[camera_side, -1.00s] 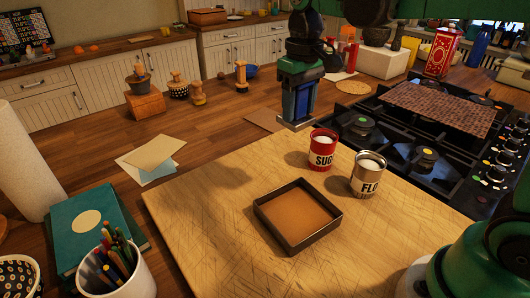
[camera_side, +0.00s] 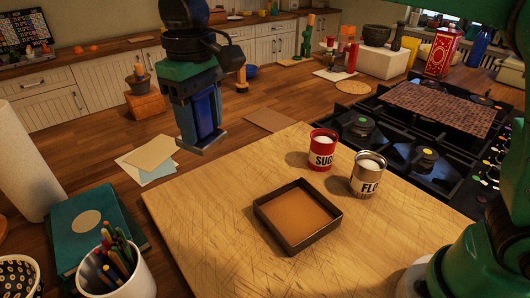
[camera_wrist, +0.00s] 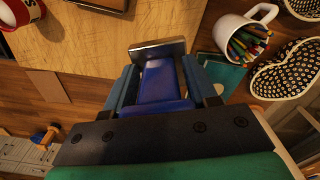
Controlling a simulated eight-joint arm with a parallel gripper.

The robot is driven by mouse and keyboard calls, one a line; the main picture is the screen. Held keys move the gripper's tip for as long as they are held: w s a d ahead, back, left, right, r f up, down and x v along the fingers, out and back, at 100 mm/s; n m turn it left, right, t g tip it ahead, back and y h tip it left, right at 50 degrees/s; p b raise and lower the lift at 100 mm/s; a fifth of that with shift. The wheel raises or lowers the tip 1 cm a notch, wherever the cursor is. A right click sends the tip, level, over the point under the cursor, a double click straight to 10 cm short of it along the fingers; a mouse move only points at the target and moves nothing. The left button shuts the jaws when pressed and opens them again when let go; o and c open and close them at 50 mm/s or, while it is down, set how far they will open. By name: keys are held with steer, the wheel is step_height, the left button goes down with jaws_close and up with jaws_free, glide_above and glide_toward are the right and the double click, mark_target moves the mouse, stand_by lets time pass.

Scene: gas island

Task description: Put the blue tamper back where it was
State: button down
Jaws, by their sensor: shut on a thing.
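My gripper (camera_side: 200,112) is shut on the blue tamper (camera_side: 208,108), which has a blue body and a flat metal base pointing down. I hold it upright in the air, left of and beyond the cutting board's back left edge in the side view. In the wrist view the tamper (camera_wrist: 160,82) lies between my fingers (camera_wrist: 160,92), with its metal base (camera_wrist: 157,48) at the far end. A dark square tray with a brown inside (camera_side: 298,212) is on the board and looks empty. Which spot the tamper came from does not show.
A sugar tin (camera_side: 322,150) and a flour tin (camera_side: 367,175) stand on the cutting board (camera_side: 215,235). Papers (camera_side: 150,152), a teal book (camera_side: 85,230) and a pencil mug (camera_side: 125,272) are at left. A brown mat (camera_side: 270,120) lies behind the board. The hob (camera_side: 400,135) is at right.

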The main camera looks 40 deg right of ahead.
steer(key=shift+s+a+f, duration=0.2)
steer(key=shift+a+f, duration=0.4)
steer(key=shift+a, duration=0.15)
step_height(320, 180, down, 14)
steer(key=shift+r, duration=0.15)
steer(key=shift+d+f, duration=0.1)
steer(key=shift+f, duration=2.35)
steer(key=shift+f, duration=0.1)
steer(key=shift+c, duration=1.3)
jaws_free()
